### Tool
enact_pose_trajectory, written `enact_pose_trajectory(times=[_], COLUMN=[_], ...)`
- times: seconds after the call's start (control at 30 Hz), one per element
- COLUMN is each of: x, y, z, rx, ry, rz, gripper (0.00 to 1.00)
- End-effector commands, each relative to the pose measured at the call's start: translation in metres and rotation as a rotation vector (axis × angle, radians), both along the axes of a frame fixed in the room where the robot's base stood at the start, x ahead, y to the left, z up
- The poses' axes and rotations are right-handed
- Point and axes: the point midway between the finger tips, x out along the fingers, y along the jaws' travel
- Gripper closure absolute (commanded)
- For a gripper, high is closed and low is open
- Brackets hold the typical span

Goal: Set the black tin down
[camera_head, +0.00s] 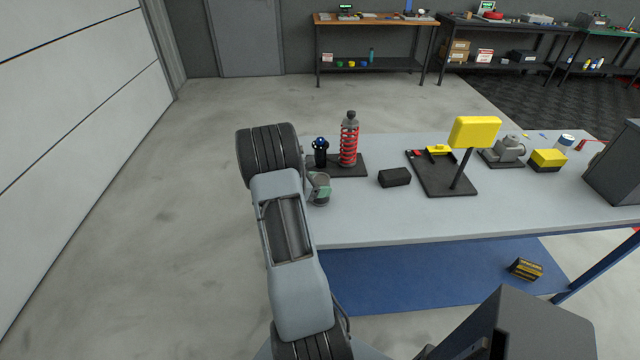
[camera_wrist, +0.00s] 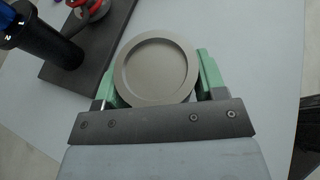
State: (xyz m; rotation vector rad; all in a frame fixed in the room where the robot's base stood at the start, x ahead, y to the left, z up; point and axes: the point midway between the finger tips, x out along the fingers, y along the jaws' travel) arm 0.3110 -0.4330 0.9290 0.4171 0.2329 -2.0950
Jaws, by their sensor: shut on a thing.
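My gripper (camera_wrist: 155,85) is shut on a round tin (camera_wrist: 155,70), with a green finger on each side of it. From above, the tin shows a flat grey-beige top with a raised rim, rather than black. In the head view my gripper (camera_head: 319,188) is over the left end of the grey table (camera_head: 400,225), and part of the tin (camera_head: 322,177) shows behind it. The tin looks upright. Whether its base touches the table cannot be told.
A dark tray (camera_head: 356,171) with a black, blue-topped bottle (camera_head: 320,152) and a red-coiled shock absorber (camera_head: 349,145) stands close behind the tin. To the right are a black box (camera_head: 394,177) and a yellow sign (camera_head: 474,132). Bare tabletop lies in front.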

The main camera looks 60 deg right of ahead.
Motion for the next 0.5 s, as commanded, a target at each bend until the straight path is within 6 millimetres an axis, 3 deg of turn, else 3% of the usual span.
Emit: enact_pose_trajectory(times=[0.4,0.43,0.5], x=[0.0002,0.0002,0.0001], y=[-0.0002,0.0000,0.0000], z=[-0.0049,-0.0052,-0.0040], rx=[-0.001,0.000,0.000], ry=[0.000,-0.001,-0.001], rz=[0.000,0.000,0.000], gripper=[0.67,0.34,0.28])
